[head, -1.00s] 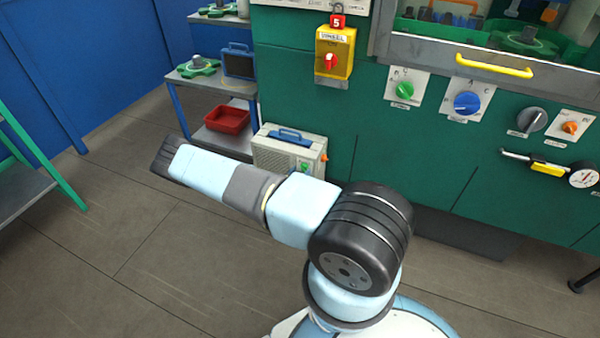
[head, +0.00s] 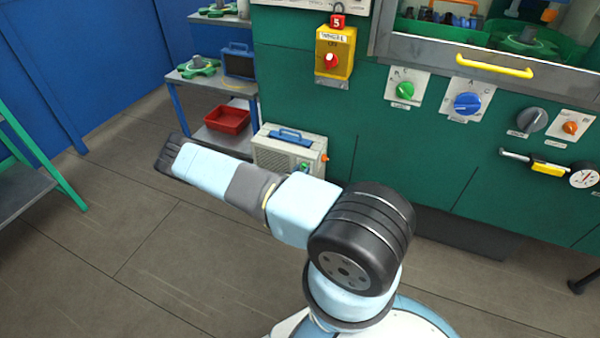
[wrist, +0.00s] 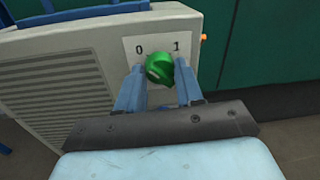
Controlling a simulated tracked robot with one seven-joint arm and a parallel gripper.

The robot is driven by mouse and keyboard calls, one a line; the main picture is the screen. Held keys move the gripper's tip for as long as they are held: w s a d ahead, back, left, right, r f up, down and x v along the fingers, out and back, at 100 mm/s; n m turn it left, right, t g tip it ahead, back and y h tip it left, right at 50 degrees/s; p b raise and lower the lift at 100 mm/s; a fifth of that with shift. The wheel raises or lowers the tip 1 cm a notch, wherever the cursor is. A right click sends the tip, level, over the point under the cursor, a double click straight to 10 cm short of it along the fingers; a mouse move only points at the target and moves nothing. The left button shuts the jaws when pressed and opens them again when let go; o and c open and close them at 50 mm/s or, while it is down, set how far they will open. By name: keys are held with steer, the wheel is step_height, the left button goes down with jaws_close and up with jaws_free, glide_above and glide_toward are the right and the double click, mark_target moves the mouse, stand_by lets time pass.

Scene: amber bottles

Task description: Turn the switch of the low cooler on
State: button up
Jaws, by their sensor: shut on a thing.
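The low cooler (head: 283,148) is a pale box with a blue handle, standing on the floor against the green machine. In the wrist view the cooler (wrist: 70,75) shows its grille at left and a white plate marked 0 at left and 1 at right. My gripper (wrist: 160,72) is shut on the green switch, one blue finger on each side.
An orange knob (wrist: 203,37) sticks out of the cooler's right side. The green machine (head: 300,90) stands behind and to the right. A shelf trolley with a red tray (head: 227,120) stands behind the cooler at left. The floor (head: 140,240) at left is open.

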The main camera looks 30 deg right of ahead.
steer(key=shift+c, duration=0.6)
steer(key=shift+a, duration=0.2)
steer(key=shift+d, duration=0.15)
steer(key=shift+m, duration=0.3)
steer(key=m, duration=0.2)
steer(key=shift+d+r+m, duration=0.1)
steer(key=shift+d+m, duration=0.05)
steer(key=shift+m, duration=0.25)
steer(key=m, duration=0.5)
steer(key=shift+s+d+y, duration=0.1)
steer(key=shift+d+y, duration=0.05)
steer(key=shift+y, duration=0.25)
steer(key=shift+s+m, duration=0.15)
steer(key=shift+m, duration=2.05)
steer(key=shift+s+m, duration=0.1)
steer(key=shift+m, duration=2.1)
